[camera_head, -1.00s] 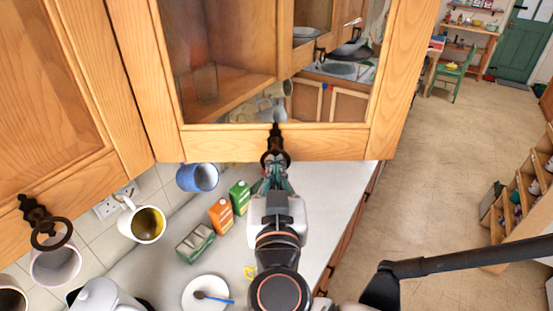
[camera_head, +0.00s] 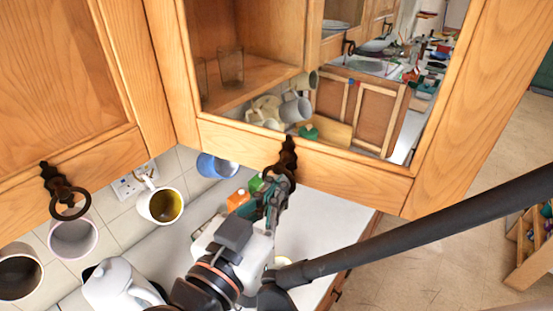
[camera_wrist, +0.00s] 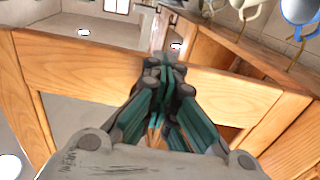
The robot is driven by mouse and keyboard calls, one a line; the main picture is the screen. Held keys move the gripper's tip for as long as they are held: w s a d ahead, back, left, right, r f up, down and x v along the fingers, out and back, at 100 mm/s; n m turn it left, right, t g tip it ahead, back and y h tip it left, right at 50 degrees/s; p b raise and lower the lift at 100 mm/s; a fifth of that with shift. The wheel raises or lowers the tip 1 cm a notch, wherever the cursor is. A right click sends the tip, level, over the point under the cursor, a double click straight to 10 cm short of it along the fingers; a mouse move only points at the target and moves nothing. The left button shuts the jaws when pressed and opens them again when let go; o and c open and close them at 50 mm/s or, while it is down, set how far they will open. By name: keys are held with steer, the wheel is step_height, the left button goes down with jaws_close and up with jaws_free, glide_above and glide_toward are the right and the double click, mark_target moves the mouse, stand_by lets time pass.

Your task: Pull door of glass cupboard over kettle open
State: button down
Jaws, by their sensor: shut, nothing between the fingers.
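The glass cupboard door (camera_head: 300,155) has a wooden frame around a clear pane and fills the upper middle of the head view. Its dark ring handle (camera_head: 287,158) hangs on the bottom rail. My gripper (camera_head: 277,185) is shut at the ring, its fingertips overlapping it; whether they pass through the ring I cannot tell. The wrist view shows the shut teal fingers (camera_wrist: 165,75) in front of the wooden rail (camera_wrist: 80,65). The white kettle (camera_head: 112,284) stands at the lower left. I cannot tell how far the door stands from its frame.
A solid wooden door (camera_head: 75,85) with its own dark ring handle (camera_head: 68,198) is on the left. Mugs, including a yellow-lined one (camera_head: 162,205) and a blue one (camera_head: 215,166), hang below. White worktop (camera_head: 335,215) lies under the door. Open floor (camera_head: 450,265) is at right.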

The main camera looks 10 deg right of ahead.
mark_target(290, 124)
steer(key=shift+s+a, duration=0.2)
steer(key=shift+h, duration=0.3)
steer(key=c, duration=1.2)
jaws_free()
steer(key=shift+c, duration=0.2)
steer(key=shift+r, duration=0.1)
step_height(290, 124, up, 9)
steer(key=shift+f, duration=0.1)
steer(key=shift+r, duration=0.5)
